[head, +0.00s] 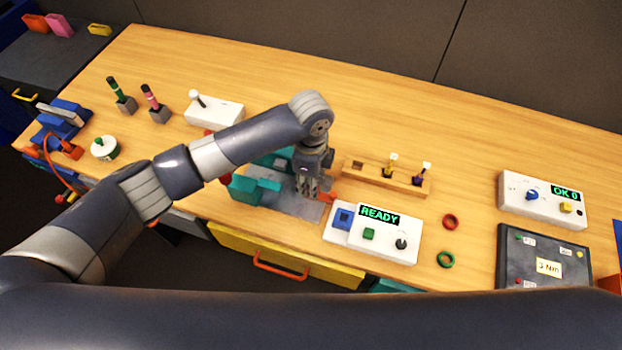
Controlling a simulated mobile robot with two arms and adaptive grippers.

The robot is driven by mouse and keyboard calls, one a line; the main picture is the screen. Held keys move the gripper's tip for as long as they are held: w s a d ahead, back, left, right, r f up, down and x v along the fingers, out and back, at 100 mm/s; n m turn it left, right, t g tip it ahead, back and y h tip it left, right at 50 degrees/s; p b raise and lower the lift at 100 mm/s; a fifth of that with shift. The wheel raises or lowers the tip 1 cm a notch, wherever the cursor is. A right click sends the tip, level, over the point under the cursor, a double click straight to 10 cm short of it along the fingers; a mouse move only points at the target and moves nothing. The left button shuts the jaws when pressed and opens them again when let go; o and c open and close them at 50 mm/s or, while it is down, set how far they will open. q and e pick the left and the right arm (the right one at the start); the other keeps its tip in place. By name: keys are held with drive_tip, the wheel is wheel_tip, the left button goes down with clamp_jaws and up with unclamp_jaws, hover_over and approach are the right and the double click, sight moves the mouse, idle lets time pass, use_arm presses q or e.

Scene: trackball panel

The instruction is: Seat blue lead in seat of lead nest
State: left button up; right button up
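A wooden rack (411,185) on the table has a dark square opening (357,167) at its left end. I cannot clearly identify a blue lead; a blue square part (343,218) sits at the left end of the white READY panel. My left gripper (313,192) points down over a grey plate, left of the rack and the panel. Its fingers are too small to tell whether they hold anything. My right gripper is not in view.
The white READY panel (384,250) lies near the table's front edge. A teal fixture (250,188) is partly behind my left arm. The white OK panel (515,207) is farther right. The table behind the rack is clear.

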use_arm(q)
wheel_tip(320, 180, up, 11)
drive_tip(key=shift+r+b, duration=0.2)
drive_tip(key=shift+b, duration=0.6)
drive_tip(key=shift+r, duration=0.4)
drive_tip(key=shift+f, duration=0.1)
